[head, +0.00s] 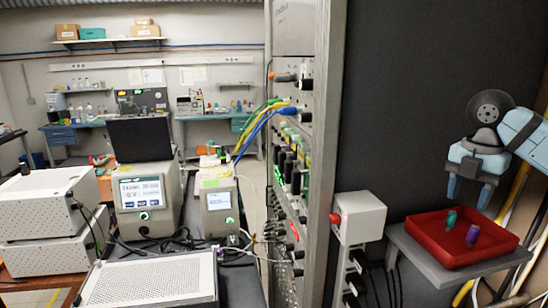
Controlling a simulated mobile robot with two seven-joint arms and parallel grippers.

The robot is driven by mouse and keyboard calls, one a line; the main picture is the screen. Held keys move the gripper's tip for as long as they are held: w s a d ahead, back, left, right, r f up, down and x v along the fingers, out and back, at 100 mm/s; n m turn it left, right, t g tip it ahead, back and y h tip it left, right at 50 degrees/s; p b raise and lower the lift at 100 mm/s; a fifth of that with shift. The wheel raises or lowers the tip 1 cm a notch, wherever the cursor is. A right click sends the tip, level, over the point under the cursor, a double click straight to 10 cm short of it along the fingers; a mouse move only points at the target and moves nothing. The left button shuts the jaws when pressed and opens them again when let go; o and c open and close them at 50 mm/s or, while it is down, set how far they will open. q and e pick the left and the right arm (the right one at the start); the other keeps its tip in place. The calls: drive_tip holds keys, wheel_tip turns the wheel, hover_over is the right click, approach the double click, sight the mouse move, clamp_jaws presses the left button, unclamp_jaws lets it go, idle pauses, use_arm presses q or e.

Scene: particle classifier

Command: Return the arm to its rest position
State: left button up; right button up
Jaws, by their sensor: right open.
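My right gripper (469,193) hangs over the far side of a red tray (430,241), at the right of the head view. Its fingers point down and are apart, with nothing between them. A green piece (451,219) and a purple piece (472,235) are in the tray, below the gripper and apart from it. My right arm (523,132) comes in from the right edge. My left gripper is not in view.
The tray sits on a grey shelf (412,254) beside a white box with a red button (359,218). A tall instrument rack (329,120) stands left of the dark panel. Instruments (147,213) with cables crowd the left foreground. Workbenches stand at the back.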

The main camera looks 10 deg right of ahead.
drive_tip(key=a+f+m, duration=0.1)
drive_tip(key=a+f, duration=0.8)
drive_tip(key=f, duration=0.4)
drive_tip(key=s+a+f+m+t+y, duration=0.2)
drive_tip(key=s+a+f+m, duration=0.4)
drive_tip(key=a+f, duration=0.7)
drive_tip(key=s+d+f+m+t+h, duration=0.1)
drive_tip(key=s+d+f+m, duration=0.1)
drive_tip(key=s+f+m, duration=0.65)
drive_tip(key=s+d+f+m+t+h, duration=0.15)
drive_tip(key=s+m, duration=0.45)
drive_tip(key=s, duration=0.7)
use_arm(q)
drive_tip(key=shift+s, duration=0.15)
use_arm(e)
drive_tip(key=w+a+f+t+y, duration=0.1)
drive_tip(key=w+a+f+t, duration=0.1)
drive_tip(key=f, duration=0.5)
drive_tip(key=w+a+f+t+y, duration=0.2)
drive_tip(key=w+a+f+t, duration=0.1)
drive_tip(key=f, duration=0.4)
drive_tip(key=shift+w+a+n+t, duration=0.3)
drive_tip(key=shift+a+n+t, duration=0.15)
drive_tip(key=shift+a+t, duration=0.15)
